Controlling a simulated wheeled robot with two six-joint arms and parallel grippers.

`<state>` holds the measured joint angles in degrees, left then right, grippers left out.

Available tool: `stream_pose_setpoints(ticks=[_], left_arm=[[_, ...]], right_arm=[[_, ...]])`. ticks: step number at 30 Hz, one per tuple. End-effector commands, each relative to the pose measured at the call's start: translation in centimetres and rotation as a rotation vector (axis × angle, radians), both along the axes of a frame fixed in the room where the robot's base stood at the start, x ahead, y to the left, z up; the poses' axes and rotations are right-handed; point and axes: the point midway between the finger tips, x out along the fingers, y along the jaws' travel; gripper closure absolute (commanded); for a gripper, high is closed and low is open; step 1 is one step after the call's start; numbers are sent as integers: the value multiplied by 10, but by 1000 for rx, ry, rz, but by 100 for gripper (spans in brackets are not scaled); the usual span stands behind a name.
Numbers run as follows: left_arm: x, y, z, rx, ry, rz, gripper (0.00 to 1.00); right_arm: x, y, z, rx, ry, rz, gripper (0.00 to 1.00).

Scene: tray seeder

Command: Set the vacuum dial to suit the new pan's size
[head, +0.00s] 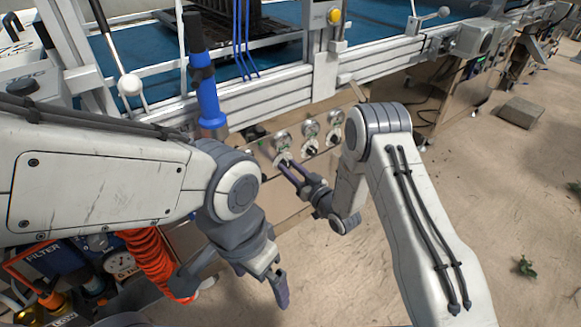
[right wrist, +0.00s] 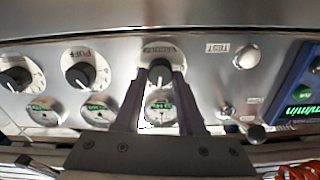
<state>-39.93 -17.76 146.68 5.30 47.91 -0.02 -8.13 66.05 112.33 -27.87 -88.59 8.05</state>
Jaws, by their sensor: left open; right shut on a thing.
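The vacuum dial (right wrist: 160,65) is a round knob on a white scale plate in the steel panel, its label upside down in the right wrist view. My right gripper (right wrist: 160,78) is shut on it, with a finger on each side. In the head view my right gripper (head: 285,161) reaches the panel, and its fingertips hide part of the dial there. The dial's exact setting is covered by the fingers. My left gripper (head: 279,284) is open and empty, low in front of the machine, away from the panel. I cannot make out the pan's size marking.
The puff dial (right wrist: 78,70) and another dial (right wrist: 18,76) sit left of the vacuum dial in the wrist view, with small gauges below. A test button (right wrist: 246,56) is to the right. A dark tray (head: 276,18) lies on the blue belt (head: 150,60). Sandy floor at right is mostly open.

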Motion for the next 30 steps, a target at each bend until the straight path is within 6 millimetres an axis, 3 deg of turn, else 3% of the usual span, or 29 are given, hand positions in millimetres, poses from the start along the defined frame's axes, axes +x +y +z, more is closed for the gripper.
stream_pose_setpoints(ticks=[15,30], left_arm=[[0,0,17,0,0,0,0],[0,0,19,0,0,0,0]], right_arm=[[0,-1,0,260,192,-1,100],[0,-1,-1,322,235,-1,100]])
